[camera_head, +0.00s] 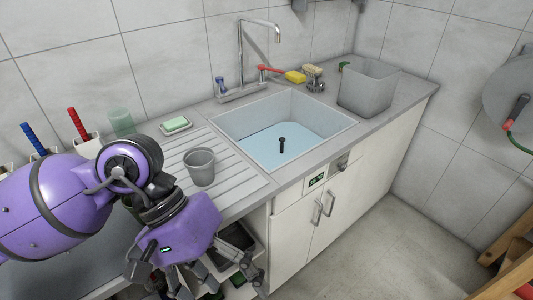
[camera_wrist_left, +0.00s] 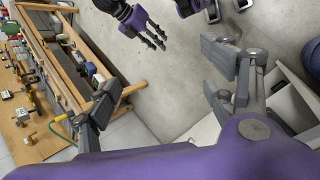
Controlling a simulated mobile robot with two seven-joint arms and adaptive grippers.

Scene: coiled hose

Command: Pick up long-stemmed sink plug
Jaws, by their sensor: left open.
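The dark long-stemmed sink plug (camera_head: 282,146) stands upright in the sink basin (camera_head: 243,124), in pale blue water or on a pale blue floor; I cannot tell which. My left gripper (camera_head: 205,278) is at the bottom of the head view, in front of the counter edge, open and empty. It is well apart from the plug, to its lower left. In the left wrist view my left gripper (camera_wrist_left: 163,82) has its fingers spread with floor between them. My right gripper (camera_wrist_left: 150,34) shows at the top of that view. The plug is not in the left wrist view.
A grey cup (camera_head: 200,167) stands on the drainboard left of the sink. A tap (camera_head: 241,60) rises behind the basin, and a grey bin (camera_head: 368,88) stands to its right. A wooden rack (camera_wrist_left: 70,60) and open floor show in the wrist view.

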